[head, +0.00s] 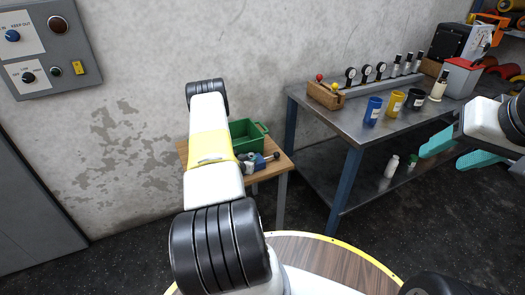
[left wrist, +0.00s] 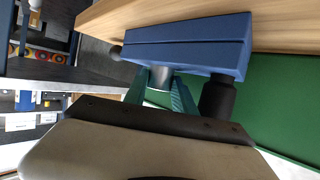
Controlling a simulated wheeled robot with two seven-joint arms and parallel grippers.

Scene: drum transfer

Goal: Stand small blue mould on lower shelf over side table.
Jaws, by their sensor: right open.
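A small blue cylinder (head: 373,111), probably the blue mould, stands upright on the metal workbench top (head: 350,119). The bench has a lower shelf (head: 362,189). My right gripper (head: 452,149) is open and empty, right of the cylinder and apart from it. My left arm hides its gripper in the head view. In the left wrist view the left gripper's teal fingers (left wrist: 161,92) are apart beside a blue vice-like block (left wrist: 205,45), with a grey cylindrical part between them. Their tips are hidden, so a hold is unclear. The wooden side table (head: 273,170) stands left of the bench.
A yellow cup (head: 394,104) and a black cup (head: 415,100) stand beside the blue one. A white bottle (head: 391,167) and a small green-and-white bottle (head: 412,160) stand on the lower shelf. A green crate (head: 246,137) sits on the side table. The lower shelf's left part is clear.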

